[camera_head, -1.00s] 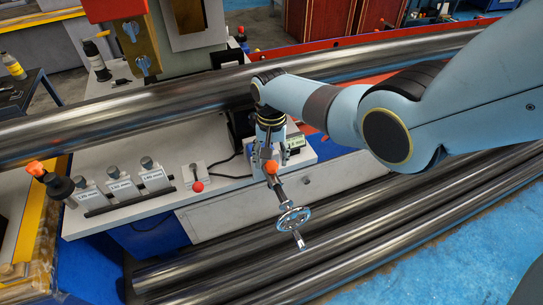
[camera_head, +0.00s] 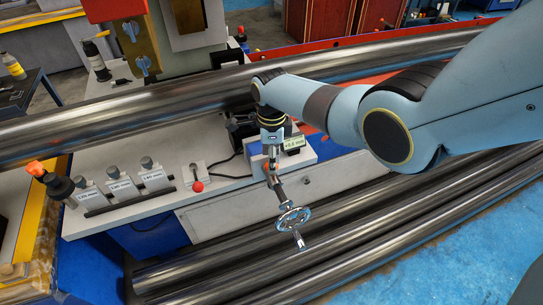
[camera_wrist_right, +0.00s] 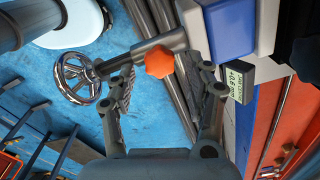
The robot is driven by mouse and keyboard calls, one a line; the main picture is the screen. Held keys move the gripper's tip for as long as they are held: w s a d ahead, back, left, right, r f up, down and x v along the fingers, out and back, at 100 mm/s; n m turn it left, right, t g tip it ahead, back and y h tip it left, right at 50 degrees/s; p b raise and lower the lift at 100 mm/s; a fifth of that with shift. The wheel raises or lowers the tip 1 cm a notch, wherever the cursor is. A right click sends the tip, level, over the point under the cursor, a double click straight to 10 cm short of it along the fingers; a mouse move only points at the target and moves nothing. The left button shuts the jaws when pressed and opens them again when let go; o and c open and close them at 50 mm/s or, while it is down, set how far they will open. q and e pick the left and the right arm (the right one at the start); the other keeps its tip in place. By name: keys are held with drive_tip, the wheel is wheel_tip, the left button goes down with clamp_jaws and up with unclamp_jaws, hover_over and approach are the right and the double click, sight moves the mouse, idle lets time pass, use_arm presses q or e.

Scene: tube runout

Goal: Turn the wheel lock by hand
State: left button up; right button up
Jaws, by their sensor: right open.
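A chrome handwheel (camera_head: 293,218) sits at the end of a short shaft at the front of the grey bench. An orange star-shaped knob (camera_wrist_right: 159,61) sits on the shaft behind it. In the wrist view the handwheel (camera_wrist_right: 77,74) is left of the knob. My right gripper (camera_head: 271,163) reaches down over the shaft from above. In the wrist view its fingers (camera_wrist_right: 155,72) are apart, one on each side of the knob, and the gripper is empty. I cannot tell whether they touch the knob. In the head view the gripper partly hides the knob. My left gripper is out of view.
A small display (camera_head: 294,142) stands beside the gripper. A long steel tube (camera_head: 120,117) runs behind; several more tubes (camera_head: 370,220) lie in front and below.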

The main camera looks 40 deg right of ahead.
drive_tip(key=shift+f+b, duration=0.9)
drive_tip(key=shift+f, duration=0.15)
drive_tip(key=c, duration=0.9)
drive_tip(key=n, duration=0.2)
drive_tip(key=shift+r+n, duration=0.1)
drive_tip(key=shift+n, duration=0.3)
drive_tip(key=o, duration=1)
drive_tip(key=shift+n, duration=0.3)
drive_tip(key=shift+p, duration=0.3)
